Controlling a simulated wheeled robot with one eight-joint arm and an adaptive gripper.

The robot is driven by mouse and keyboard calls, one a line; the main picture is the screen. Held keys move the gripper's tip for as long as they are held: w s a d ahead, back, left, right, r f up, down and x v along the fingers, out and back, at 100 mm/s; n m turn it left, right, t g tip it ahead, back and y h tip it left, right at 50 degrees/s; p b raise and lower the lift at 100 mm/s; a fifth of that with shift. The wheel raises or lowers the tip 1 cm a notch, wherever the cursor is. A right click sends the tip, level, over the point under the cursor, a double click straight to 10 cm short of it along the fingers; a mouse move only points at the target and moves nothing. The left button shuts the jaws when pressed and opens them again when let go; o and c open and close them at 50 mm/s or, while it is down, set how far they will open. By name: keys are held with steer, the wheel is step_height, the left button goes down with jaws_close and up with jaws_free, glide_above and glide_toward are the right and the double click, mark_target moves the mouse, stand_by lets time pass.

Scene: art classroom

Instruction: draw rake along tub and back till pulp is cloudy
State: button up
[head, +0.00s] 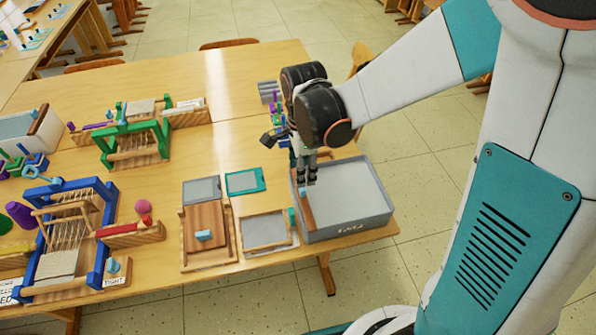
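The grey tub (348,231) stands at the right front of the wooden table and holds a flat, pale grey surface that looks like the pulp (350,190). An orange-brown wooden bar (307,211), which looks like the rake, is at the tub's left inner side. My gripper (309,180) points down over the tub's left part, just above the far end of this bar. Its fingers look close together, but they are small and dark. I cannot tell whether they hold the bar. Any teeth of the rake are hidden.
Left of the tub are a framed screen (265,229), a wooden board with a blue handle (205,236) and two small frames. A blue loom (72,225) and a green loom (133,142) stand further left. Small coloured pieces lie behind the tub. The table's middle back is clear.

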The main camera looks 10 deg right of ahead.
mark_target(302, 192)
step_height(302, 192, down, 7)
steer(key=shift+f+b, duration=0.15)
steer(key=shift+b, duration=1)
steer(key=shift+c, duration=0.2)
jaws_close()
